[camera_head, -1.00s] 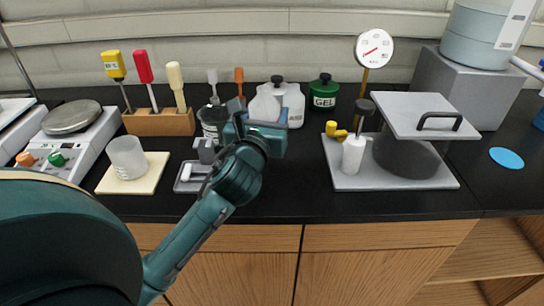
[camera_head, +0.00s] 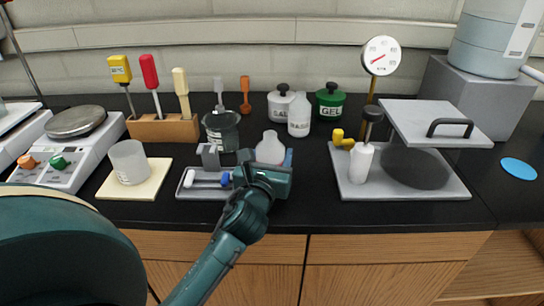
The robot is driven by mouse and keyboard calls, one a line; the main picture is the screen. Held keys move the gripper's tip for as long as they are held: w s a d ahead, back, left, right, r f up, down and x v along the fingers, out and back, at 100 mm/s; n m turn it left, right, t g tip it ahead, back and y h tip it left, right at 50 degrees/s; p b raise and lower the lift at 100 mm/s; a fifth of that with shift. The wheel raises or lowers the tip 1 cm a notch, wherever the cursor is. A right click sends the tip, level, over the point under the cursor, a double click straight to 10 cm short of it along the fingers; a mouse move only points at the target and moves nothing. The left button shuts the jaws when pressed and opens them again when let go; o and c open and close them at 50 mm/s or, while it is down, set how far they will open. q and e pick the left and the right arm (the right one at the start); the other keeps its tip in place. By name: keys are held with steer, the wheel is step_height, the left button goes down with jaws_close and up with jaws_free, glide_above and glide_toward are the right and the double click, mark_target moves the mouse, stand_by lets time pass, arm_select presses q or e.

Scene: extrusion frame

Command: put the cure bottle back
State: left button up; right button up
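A white bottle (camera_head: 270,146) with a narrow neck stands upright between the fingers of my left gripper (camera_head: 267,160), just right of a small grey tray (camera_head: 203,194). The gripper appears shut on it. Its lower part and any label are hidden by the gripper, and I cannot tell whether its base touches the counter. A second white bottle (camera_head: 299,117) stands at the back, between a white jar (camera_head: 281,105) and a green jar (camera_head: 329,103) labelled GEL. I cannot read the second bottle's label. My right gripper is not in view.
The tray holds a small white piece and a blue piece. A dark beaker (camera_head: 222,130) stands behind it. A tool rack (camera_head: 163,129) and a cup on a pale mat (camera_head: 150,180) are left. A press with a gauge (camera_head: 381,56) stands right.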

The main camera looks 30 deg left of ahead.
arm_select(q)
steer(key=shift+f, duration=0.15)
steer(key=o, duration=1)
steer(key=shift+o, duration=0.2)
steer(key=shift+r, duration=0.25)
steer(key=v, duration=0.5)
steer(key=b+v, duration=0.1)
steer(key=v, duration=0.4)
steer(key=shift+s+d+f, duration=0.1)
steer(key=shift+s+f, duration=0.1)
steer(key=shift+s, duration=0.1)
steer(key=shift+s+d+r, duration=0.1)
steer(key=shift+s+d, duration=0.15)
steer(key=shift+s, duration=0.4)
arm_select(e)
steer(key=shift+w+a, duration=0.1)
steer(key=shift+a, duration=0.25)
